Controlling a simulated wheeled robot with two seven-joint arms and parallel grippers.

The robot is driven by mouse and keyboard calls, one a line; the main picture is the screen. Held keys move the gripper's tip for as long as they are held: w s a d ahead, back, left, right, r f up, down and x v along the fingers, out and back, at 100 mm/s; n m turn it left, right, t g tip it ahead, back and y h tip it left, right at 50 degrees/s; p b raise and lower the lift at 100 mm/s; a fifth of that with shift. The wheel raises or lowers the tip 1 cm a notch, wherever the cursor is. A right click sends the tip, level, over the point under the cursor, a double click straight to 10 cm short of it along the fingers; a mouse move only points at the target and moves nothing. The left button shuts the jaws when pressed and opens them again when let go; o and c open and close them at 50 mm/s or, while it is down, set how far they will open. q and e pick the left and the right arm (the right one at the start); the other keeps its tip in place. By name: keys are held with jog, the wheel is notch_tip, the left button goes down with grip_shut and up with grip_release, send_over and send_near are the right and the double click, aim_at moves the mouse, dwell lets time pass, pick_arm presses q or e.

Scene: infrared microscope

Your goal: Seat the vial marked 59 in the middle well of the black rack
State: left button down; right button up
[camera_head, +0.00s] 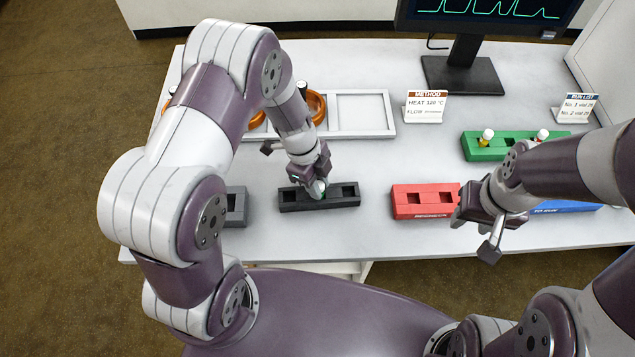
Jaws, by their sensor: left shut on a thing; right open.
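The black rack (338,203) lies near the front middle of the table. Its left and right wells show empty. My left gripper (318,187) points down over the middle of this rack and is shut on a small vial. The vial is mostly hidden by the fingers; its mark cannot be read, and I cannot tell how deep it sits in the middle well. My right gripper (477,232) is open and empty, over the front right of the red rack.
A red rack (410,211) and a partly hidden blue rack (567,208) stand right; a grey rack (236,206) stands left. A green rack (480,154) holds capped vials. Behind are a white tray (391,128), a method card (425,107), a run card (575,107) and a monitor (490,12).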

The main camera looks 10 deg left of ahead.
pick_arm(q)
jog(key=shift+f+b, duration=0.2)
jog(key=shift+b, duration=0.1)
dwell(0.5)
jog(key=shift+c, duration=2.2)
grip_release()
jog(key=shift+r+p, duration=1.7)
jog(key=shift+r, duration=1.4)
